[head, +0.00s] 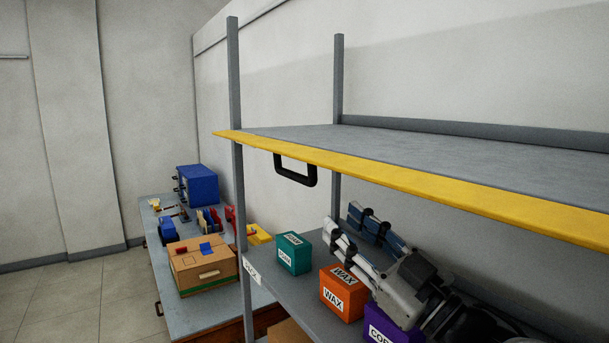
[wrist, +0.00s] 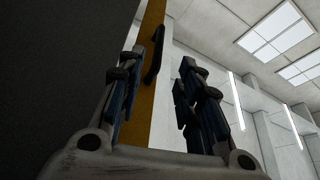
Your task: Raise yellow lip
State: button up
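The yellow lip (head: 400,178) runs along the front edge of the upper grey shelf and looks level. A black handle (head: 296,176) hangs under it, toward its left end. My gripper (head: 342,216) is below the shelf, to the right of the handle and apart from it in the picture. In the wrist view its two fingers (wrist: 163,65) are spread with nothing between them. The yellow lip (wrist: 146,35) shows beyond the fingers as a steep band, with the black handle (wrist: 155,50) on it near the left finger's tip. The shelf's dark underside fills the left.
On the lower shelf (head: 262,268) stand a teal box (head: 293,253), an orange WAX box (head: 343,292) and a purple box (head: 390,326), close below my arm. A grey post (head: 238,170) stands left of the handle. A workbench (head: 155,250) with several items is behind.

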aim_at(291, 175)
jog(key=x, duration=1.6)
jog(key=shift+w+f+p, duration=0.1)
jog(key=shift+p, duration=0.25)
jog(key=shift+c, duration=0.4)
grip_shut()
